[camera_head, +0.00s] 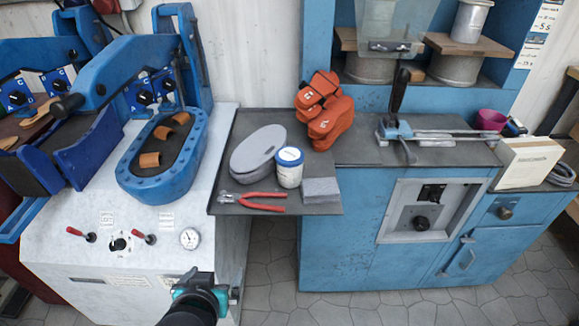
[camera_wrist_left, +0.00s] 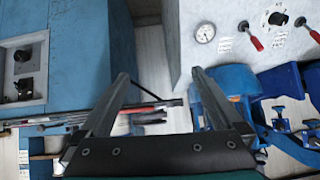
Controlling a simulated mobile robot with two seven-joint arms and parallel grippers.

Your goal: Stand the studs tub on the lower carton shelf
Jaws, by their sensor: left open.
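A white tub with a blue lid (camera_head: 289,168), which looks like the studs tub, stands upright on the dark bench top (camera_head: 228,152). It is between a grey oval case and a grey block. My left gripper (camera_wrist_left: 160,78) is open and empty in the left wrist view, its two fingers spread apart. In the head view my left wrist (camera_head: 197,290) is at the bottom, in front of the white machine and well short of the tub. I cannot make out a carton shelf for certain. My right gripper does not show.
Close around the tub are the grey oval case (camera_head: 257,150), red-handled pliers (camera_head: 252,202), a grey block (camera_head: 321,190) and orange pieces (camera_head: 325,110). The white machine (camera_head: 80,240) stands left, the blue cabinet (camera_head: 350,255) right. Tiled floor (camera_head: 270,260) shows between them.

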